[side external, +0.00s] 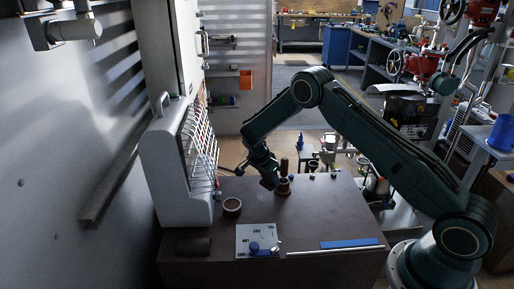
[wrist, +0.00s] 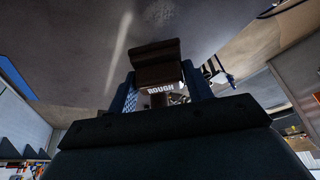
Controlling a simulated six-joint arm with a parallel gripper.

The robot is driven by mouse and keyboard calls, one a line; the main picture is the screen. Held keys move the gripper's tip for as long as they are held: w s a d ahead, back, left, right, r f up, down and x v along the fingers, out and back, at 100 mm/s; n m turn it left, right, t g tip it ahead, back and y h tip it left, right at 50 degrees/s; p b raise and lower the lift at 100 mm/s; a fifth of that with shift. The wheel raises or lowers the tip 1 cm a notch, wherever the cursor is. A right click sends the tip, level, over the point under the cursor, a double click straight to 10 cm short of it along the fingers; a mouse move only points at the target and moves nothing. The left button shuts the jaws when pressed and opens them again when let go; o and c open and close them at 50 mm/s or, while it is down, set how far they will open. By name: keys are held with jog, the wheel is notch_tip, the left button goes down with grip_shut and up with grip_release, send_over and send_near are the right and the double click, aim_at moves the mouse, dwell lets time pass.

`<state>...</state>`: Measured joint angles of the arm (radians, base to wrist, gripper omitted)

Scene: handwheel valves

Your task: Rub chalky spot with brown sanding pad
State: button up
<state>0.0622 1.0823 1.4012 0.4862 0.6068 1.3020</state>
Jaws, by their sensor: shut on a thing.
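My gripper (side external: 268,181) is low over the brown bench top in the side view. In the wrist view its two blue fingers (wrist: 160,80) are shut on a brown block, the sanding pad (wrist: 156,53), with the word "ROUGH" visible below its top part. A pale speckled patch, which looks like the chalky spot (wrist: 160,12), lies on the grey-brown surface beyond the pad. In that picture the patch and pad are apart. I cannot make out the spot in the side view, and the pad's contact with the bench is hidden.
The bench top (side external: 315,215) has free room right of centre. A brown ring (side external: 232,206), a white marked plate (side external: 256,240), a dark block (side external: 193,246), a blue strip (side external: 350,243) and a thin rod stand near the front. A grey cabinet with wire rack (side external: 180,160) is at left.

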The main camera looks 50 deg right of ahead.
jog(key=shift+r, duration=0.3)
jog(key=shift+r, duration=1.4)
jog(key=shift+w+f, duration=0.1)
jog(key=shift+w+a+f+n, duration=0.2)
jog(key=shift+w+n, duration=0.25)
jog(key=shift+n, duration=0.05)
jog(key=w+a+n+t+y, duration=0.1)
jog(key=w+n+y, duration=0.3)
jog(key=n, duration=0.9)
jog(key=w+a+n+t+y, duration=0.2)
jog(key=w+n+y, duration=0.1)
jog(key=w+n, duration=0.7)
jog(key=shift+w+a+n+t+y, duration=0.3)
jog(key=shift+n+y, duration=0.1)
jog(key=shift+n, duration=1.5)
